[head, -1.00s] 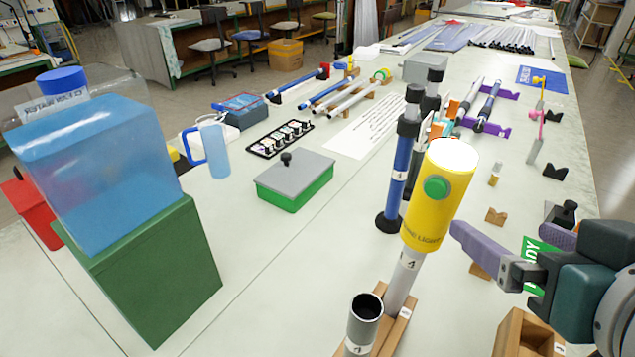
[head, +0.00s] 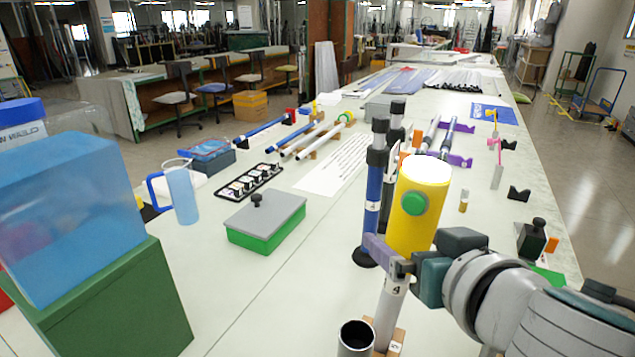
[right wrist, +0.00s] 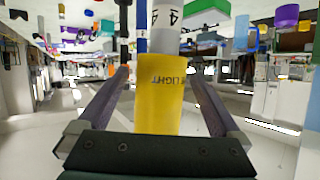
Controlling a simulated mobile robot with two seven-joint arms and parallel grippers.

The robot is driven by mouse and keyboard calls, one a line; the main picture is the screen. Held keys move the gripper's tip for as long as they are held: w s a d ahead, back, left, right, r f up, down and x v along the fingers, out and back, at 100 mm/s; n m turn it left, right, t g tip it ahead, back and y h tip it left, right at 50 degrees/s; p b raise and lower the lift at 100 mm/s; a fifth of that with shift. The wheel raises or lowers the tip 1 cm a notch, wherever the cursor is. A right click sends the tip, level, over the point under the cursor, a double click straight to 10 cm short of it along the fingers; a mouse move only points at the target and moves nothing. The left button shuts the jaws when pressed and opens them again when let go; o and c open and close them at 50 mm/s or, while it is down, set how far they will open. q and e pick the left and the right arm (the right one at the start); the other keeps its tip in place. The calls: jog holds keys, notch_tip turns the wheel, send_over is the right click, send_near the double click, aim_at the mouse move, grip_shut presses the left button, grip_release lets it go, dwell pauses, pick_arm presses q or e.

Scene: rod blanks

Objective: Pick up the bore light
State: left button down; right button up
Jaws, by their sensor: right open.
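The bore light (head: 417,205) is a yellow cylinder with a green button and a bright white top. It sits upright on the upper end of a pale tube marked 4 (head: 390,305). My right gripper (head: 415,245) is at the lower part of the light, with one purple finger in front on its left side. In the right wrist view, which looks upside down, the light (right wrist: 160,95) stands between the two spread fingers, with a gap on each side. The far finger is mostly hidden in the head view. My left gripper is out of view.
An open dark-rimmed tube (head: 356,338) stands just in front. A green box with a grey lid (head: 265,222) and a water tank on a green block (head: 110,300) are to the left.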

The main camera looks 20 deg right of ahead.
jog(key=shift+w+d+f, duration=0.1)
jog(key=shift+w+f, duration=0.15)
jog(key=shift+w, duration=0.3)
grip_shut()
dwell(0.5)
jog(key=shift+r, duration=0.15)
